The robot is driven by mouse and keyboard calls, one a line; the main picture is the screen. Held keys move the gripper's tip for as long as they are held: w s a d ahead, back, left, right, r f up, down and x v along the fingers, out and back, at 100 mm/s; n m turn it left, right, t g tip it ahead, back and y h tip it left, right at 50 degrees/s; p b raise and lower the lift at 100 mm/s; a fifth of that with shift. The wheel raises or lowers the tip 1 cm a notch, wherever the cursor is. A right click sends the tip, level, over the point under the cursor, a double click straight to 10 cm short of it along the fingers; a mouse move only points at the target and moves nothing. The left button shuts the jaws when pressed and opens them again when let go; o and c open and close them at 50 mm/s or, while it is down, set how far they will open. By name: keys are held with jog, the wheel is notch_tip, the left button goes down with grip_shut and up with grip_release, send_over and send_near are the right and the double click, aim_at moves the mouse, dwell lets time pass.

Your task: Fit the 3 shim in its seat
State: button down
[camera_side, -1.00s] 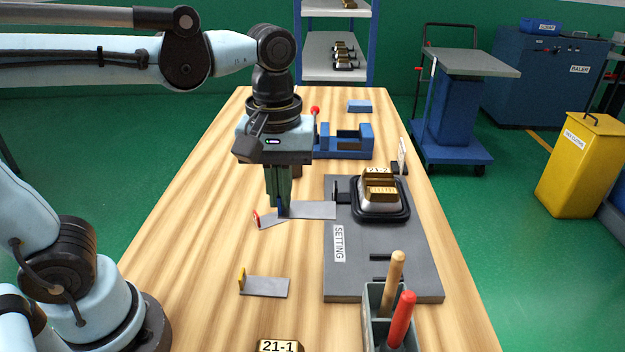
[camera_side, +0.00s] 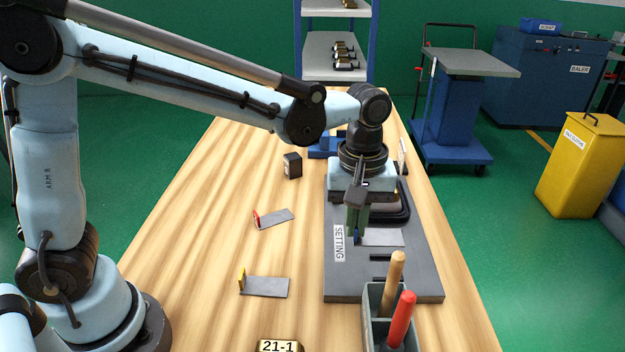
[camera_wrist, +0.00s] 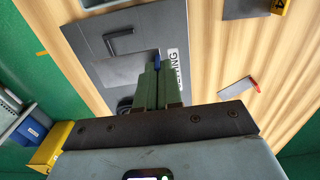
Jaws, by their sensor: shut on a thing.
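My gripper (camera_side: 357,238) is shut on a flat grey shim (camera_side: 384,237) with a blue tab, over the dark setting plate (camera_side: 338,285). The held shim also shows in the wrist view (camera_wrist: 128,70), with the blue tab between my fingertips (camera_wrist: 157,66). No number on it is readable. Whether it touches the plate I cannot tell. Black bars (camera_side: 380,257) stand on the plate just in front of the shim; a black bracket (camera_wrist: 122,40) shows in the wrist view. A red-tabbed shim (camera_side: 276,218) and a yellow-tabbed shim (camera_side: 266,287) lie on the table.
The black-rimmed block (camera_side: 405,206) on the plate is mostly hidden behind my gripper. A grey holder (camera_side: 374,318) with wooden and red handles stands at the plate's front edge. A dark block (camera_side: 292,165) and a blue fixture (camera_side: 322,149) stand farther back.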

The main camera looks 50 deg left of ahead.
jog(key=shift+f, duration=3.3)
jog(key=shift+f, duration=0.55)
jog(key=c, duration=1.5)
grip_release()
jog(key=shift+c, duration=0.2)
jog(key=shift+r, duration=0.15)
jog(key=shift+r, duration=2.1)
jog(key=o, duration=0.6)
jog(key=shift+c, duration=0.2)
